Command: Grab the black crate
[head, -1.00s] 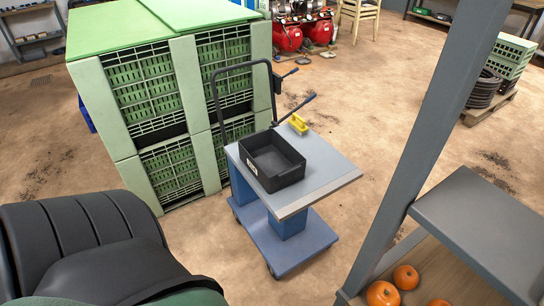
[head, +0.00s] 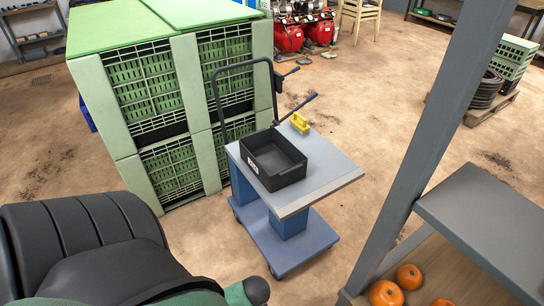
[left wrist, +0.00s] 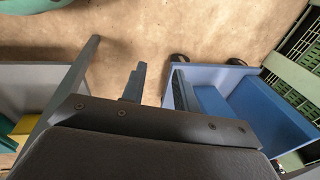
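The black crate (head: 278,178) is an open, empty-looking box with a small white label on its near side. It sits upright on the grey top of a blue cart (head: 333,184), below the push handle. My left gripper (left wrist: 158,82) shows in the left wrist view with its two dark fingers apart and only floor between them. It is empty and away from the crate, which does not show in that view. Part of my left arm (head: 254,290) shows at the bottom of the head view. My right gripper is not in view.
Tall green slatted bins (head: 183,90) stand left of the cart. A grey post (head: 425,140) and a shelf unit (head: 480,215) with orange pumpkins (head: 386,293) are at right. Floor between cart and shelf is clear.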

